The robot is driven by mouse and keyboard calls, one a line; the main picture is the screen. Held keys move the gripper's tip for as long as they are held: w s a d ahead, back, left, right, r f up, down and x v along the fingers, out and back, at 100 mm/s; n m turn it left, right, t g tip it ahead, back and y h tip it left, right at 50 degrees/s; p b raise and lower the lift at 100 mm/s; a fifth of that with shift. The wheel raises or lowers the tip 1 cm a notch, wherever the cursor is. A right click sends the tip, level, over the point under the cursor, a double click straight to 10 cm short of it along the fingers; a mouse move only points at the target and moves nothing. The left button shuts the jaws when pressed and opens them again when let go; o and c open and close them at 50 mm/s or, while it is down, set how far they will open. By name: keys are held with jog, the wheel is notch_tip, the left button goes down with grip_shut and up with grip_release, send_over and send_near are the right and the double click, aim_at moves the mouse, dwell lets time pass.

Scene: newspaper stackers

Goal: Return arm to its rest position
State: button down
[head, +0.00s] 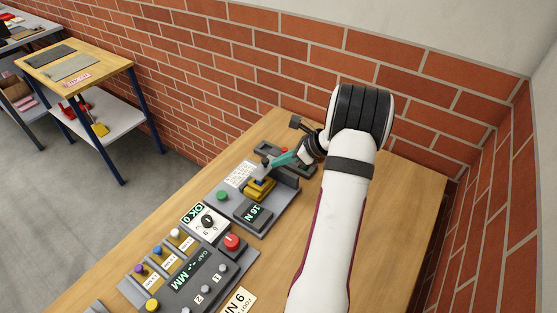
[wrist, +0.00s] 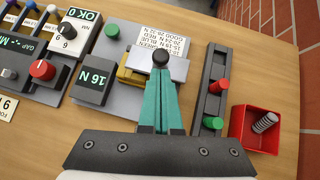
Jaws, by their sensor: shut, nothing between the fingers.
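My gripper (wrist: 160,80) has teal fingers closed together, with nothing seen between them. In the wrist view its tips point at a round black knob (wrist: 160,57) on a grey and yellow press-like fixture (wrist: 135,72); I cannot tell whether they touch it. In the head view my gripper (head: 272,162) is low over the same yellow fixture (head: 258,188), near the back of the wooden bench (head: 390,210). My white arm reaches in from the lower right and hides part of the bench.
Left of the fixture are a display reading 16 N (wrist: 95,80), a dial box (wrist: 68,38) and a red-knob panel (head: 232,242). Right are a dark rail (wrist: 213,95) and a red bin (wrist: 255,130) holding a spring. Brick walls (head: 240,60) stand close behind and right.

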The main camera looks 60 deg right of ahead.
jog(key=s+f+v, duration=0.2)
jog(key=v, duration=1)
jog(key=w+a+r+n+g+y, duration=0.25)
jog(key=w+a+n, duration=0.3)
jog(key=a, duration=0.65)
jog(key=w+a+r+n+g+y, duration=0.15)
jog(key=w+a+r+n, duration=0.35)
jog(key=a, duration=0.6)
jog(key=s+a+n+g+h, duration=0.2)
jog(key=s+a+n+g, duration=0.3)
jog(key=a+n, duration=0.7)
jog(key=s+a+f+n+h, duration=0.2)
jog(key=s+a+n, duration=0.4)
jog(key=s+a, duration=0.3)
jog(key=shift+s+f, duration=0.35)
jog(key=shift+s, duration=0.7)
